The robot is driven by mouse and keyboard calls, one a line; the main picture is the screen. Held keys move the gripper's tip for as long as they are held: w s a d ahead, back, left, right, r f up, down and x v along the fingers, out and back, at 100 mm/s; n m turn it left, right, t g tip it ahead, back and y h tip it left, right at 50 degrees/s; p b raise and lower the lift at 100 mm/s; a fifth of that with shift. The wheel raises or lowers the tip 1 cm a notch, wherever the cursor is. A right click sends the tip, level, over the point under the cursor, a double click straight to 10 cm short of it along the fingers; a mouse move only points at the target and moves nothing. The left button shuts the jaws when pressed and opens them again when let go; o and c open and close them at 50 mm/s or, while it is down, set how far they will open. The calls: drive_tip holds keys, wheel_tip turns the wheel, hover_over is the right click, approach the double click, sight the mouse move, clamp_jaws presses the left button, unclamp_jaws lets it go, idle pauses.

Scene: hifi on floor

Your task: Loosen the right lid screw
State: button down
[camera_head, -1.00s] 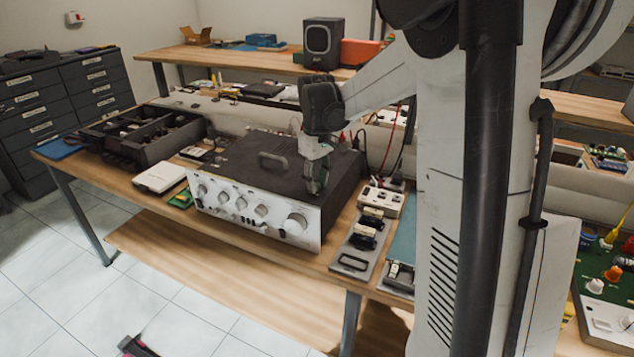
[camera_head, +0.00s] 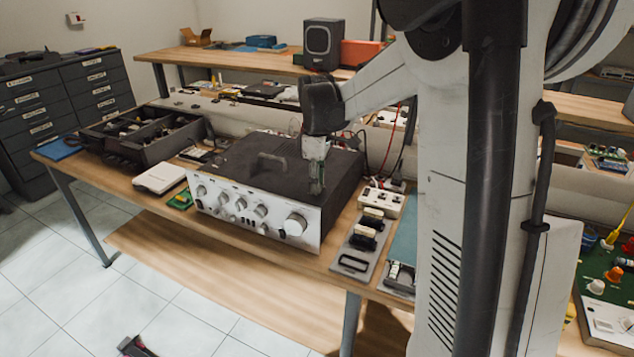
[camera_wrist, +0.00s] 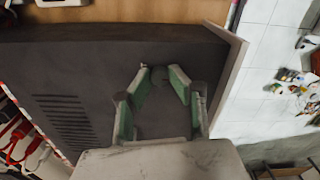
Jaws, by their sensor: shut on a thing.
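The hi-fi amplifier has a dark lid (camera_head: 235,160) with a handle (camera_head: 272,162) and a silver front panel (camera_head: 250,210) with several knobs. My gripper (camera_head: 316,190) points down at the right part of the lid, near the front edge. In the wrist view my gripper (camera_wrist: 161,78) has its green-padded fingers closed around a small dark round screw head (camera_wrist: 160,76) on the lid (camera_wrist: 80,75). The screw is mostly hidden between the fingertips. I cannot tell how far it stands out of the lid. In the head view the gripper hides it.
The amplifier stands on a wooden bench (camera_head: 125,178). A divided dark crate (camera_head: 125,150) and a white box (camera_head: 160,177) lie to its left. A tray with black parts (camera_head: 358,245) and a white power strip (camera_head: 381,203) lie to its right. Red cables hang behind.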

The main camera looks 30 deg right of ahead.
idle(0.3)
drive_tip(key=c, duration=1.6)
unclamp_jaws()
wheel_tip(320, 180, up, 12)
drive_tip(key=shift+s+a, duration=0.1)
drive_tip(key=s+a+m+t, duration=0.3)
drive_tip(key=s+a+m, duration=0.1)
drive_tip(key=s+a, duration=0.7)
drive_tip(key=s+a+f+m+t, duration=0.1)
drive_tip(key=s+a+f, duration=0.1)
drive_tip(key=s, duration=0.2)
drive_tip(key=s+a+f+m+t, duration=0.1)
drive_tip(key=s+a+f+m, duration=0.1)
drive_tip(key=s, duration=0.2)
drive_tip(key=s+a+f+m+t, duration=0.2)
drive_tip(key=s+f, duration=0.1)
drive_tip(key=s, duration=0.2)
